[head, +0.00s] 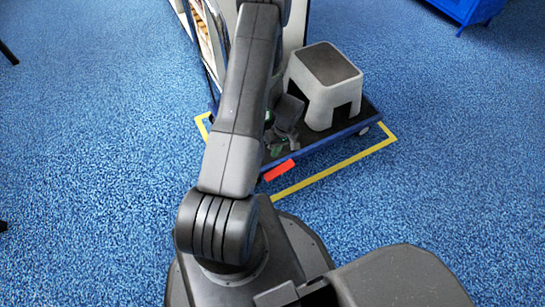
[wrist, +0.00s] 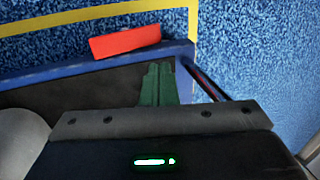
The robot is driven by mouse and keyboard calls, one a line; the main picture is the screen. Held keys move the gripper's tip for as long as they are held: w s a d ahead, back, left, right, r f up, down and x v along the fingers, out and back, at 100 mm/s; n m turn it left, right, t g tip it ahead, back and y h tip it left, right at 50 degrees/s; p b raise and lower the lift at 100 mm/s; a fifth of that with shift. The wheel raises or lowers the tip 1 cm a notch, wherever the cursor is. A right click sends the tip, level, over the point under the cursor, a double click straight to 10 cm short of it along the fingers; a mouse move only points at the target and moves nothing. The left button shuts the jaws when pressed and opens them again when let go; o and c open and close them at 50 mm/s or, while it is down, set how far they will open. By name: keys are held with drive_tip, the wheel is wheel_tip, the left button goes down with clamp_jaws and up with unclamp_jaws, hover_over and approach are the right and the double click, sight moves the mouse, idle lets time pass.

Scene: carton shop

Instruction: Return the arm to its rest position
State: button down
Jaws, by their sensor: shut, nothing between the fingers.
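My gripper (wrist: 159,84) shows in the wrist view with its two green fingers together and nothing between them. It hangs over the dark deck of a blue-edged trolley (wrist: 60,78), close to the trolley's rim. In the head view my arm reaches forward from the bottom middle, over the trolley (head: 325,143). The gripper (head: 276,149) is partly hidden there behind my arm, low by the deck's near left part. I cannot tell whether the fingers touch the deck.
A white step stool (head: 308,90) with a dark top stands on the trolley. A red block-like piece (head: 279,170) lies by the trolley's near edge; it also shows in the wrist view (wrist: 125,41). Yellow floor tape (head: 335,170) borders the trolley.

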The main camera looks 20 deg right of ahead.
drive_tip(key=shift+d+r, duration=0.15)
drive_tip(key=shift+r, duration=0.5)
drive_tip(key=shift+f, duration=0.15)
drive_tip(key=b, duration=0.4)
hover_over(269, 176)
drive_tip(key=d+x, duration=0.1)
drive_tip(key=x, duration=0.3)
drive_tip(key=d+x, duration=0.1)
drive_tip(key=x, duration=0.3)
drive_tip(key=d+x, duration=0.1)
drive_tip(key=x, duration=0.3)
drive_tip(key=shift+a+f, duration=0.1)
drive_tip(key=shift+f, duration=0.6)
drive_tip(key=shift+p+v, duration=0.75)
drive_tip(key=shift+p, duration=0.25)
drive_tip(key=d+r+p, duration=0.1)
drive_tip(key=p, duration=0.1)
drive_tip(key=shift+d+p, duration=0.3)
drive_tip(key=shift+p, duration=0.05)
drive_tip(key=shift+w+d+r, duration=0.1)
drive_tip(key=shift+d+r, duration=0.05)
drive_tip(key=shift+r, duration=0.45)
